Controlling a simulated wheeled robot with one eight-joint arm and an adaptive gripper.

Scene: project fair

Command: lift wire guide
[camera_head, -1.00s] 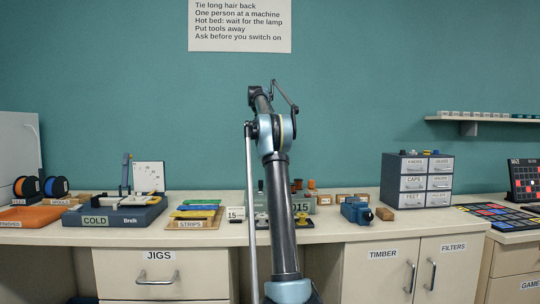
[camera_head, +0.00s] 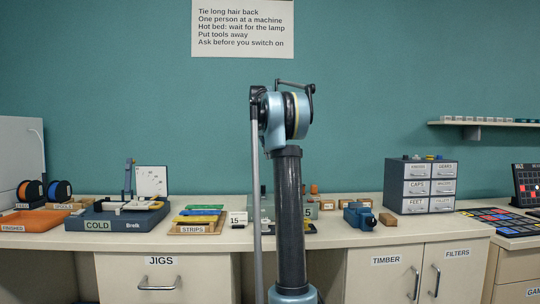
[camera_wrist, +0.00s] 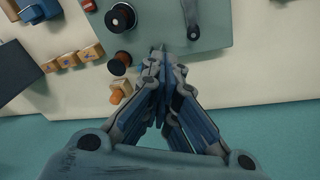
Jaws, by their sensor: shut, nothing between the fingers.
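My gripper (camera_wrist: 164,52) is shut and empty in the wrist view, its fingertips over a grey-green machine top (camera_wrist: 235,22). I cannot tell for sure which part is the wire guide; the closed fingers hide some of the top. In the head view my arm covers most of the grey-green machine (camera_head: 312,209), and my gripper does not show there.
In the wrist view a dark brown cylinder (camera_wrist: 118,65) and small lettered wooden blocks (camera_wrist: 67,60) sit beside the machine. In the head view a blue device (camera_head: 359,215), drawer cabinet (camera_head: 421,185), coloured strips (camera_head: 202,216) and cold tray (camera_head: 118,216) share the bench (camera_head: 330,238).

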